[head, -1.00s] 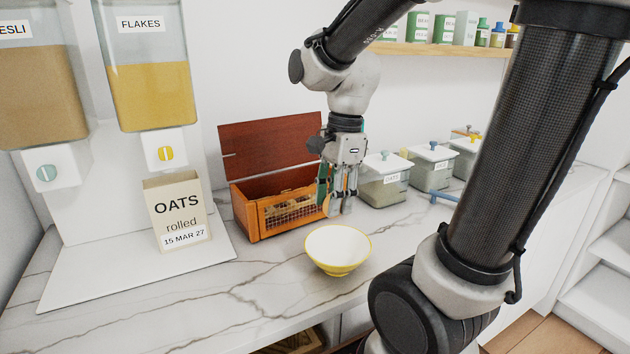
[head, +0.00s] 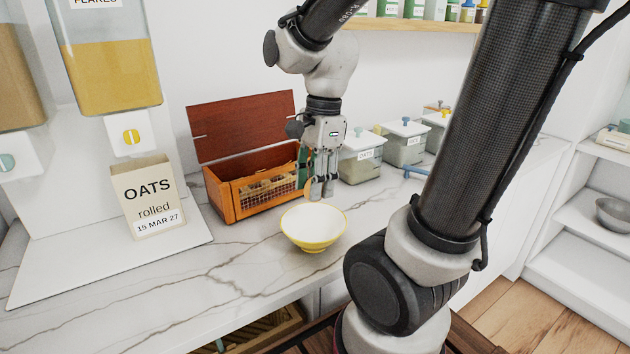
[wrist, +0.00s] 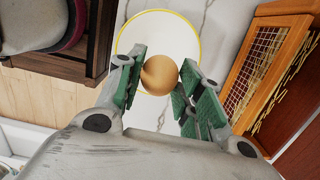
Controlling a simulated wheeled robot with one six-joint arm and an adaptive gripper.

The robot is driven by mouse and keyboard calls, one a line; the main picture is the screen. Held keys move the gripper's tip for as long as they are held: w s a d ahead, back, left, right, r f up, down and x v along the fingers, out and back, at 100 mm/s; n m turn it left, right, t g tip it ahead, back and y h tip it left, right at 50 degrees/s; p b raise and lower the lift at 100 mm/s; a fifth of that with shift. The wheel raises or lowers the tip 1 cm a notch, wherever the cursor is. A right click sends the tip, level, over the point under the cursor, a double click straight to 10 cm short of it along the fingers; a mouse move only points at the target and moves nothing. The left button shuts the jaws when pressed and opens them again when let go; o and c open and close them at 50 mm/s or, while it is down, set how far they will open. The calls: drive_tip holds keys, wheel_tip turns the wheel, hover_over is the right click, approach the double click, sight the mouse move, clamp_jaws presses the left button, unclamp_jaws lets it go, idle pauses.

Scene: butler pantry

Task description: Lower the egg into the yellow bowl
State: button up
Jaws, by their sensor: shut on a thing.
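The yellow bowl (head: 314,240) is white inside with a yellow rim and outside, and stands upright on the marble counter. My gripper (head: 318,190) is above the counter at the bowl's back edge. In the wrist view my gripper (wrist: 160,80) is shut on a brown egg (wrist: 160,74), with a green pad on each side of it. The bowl (wrist: 150,22) lies beyond and below the egg there, and the egg overlaps its near part. The height of the egg over the bowl is hard to tell.
An open wooden box (head: 240,200) with a mesh front and raised lid stands just left of my gripper. An oats carton (head: 148,198) is further left. Lidded canisters (head: 362,158) stand behind to the right. The counter in front of the bowl is clear.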

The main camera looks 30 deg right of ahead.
drive_tip(key=shift+f, duration=2.3)
drive_tip(key=o, duration=0.7)
drive_tip(key=shift+o, duration=0.2)
